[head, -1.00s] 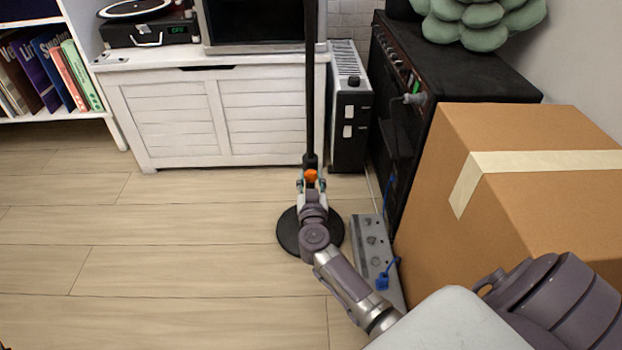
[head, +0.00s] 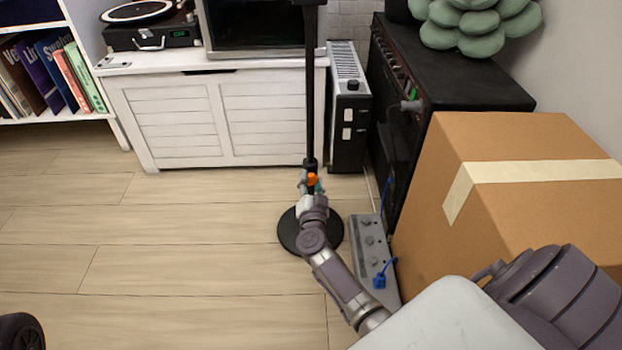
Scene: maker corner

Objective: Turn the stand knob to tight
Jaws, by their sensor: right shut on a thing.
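The stand (head: 310,110) is a thin black pole rising from a round black base (head: 290,238) on the floor. An orange knob (head: 313,180) sits low on the pole, just below a black collar. My right gripper (head: 312,184) reaches in from the lower right and is shut on the orange knob. Its wrist hides part of the pole and base. Any marking for tight cannot be seen. My left gripper is not in view.
A cardboard box (head: 540,215) stands close at the right, beside a black amplifier (head: 455,75). A grey pedal board (head: 370,250) with a blue cable lies right of the base. A heater (head: 349,120) and white cabinet (head: 170,120) are behind.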

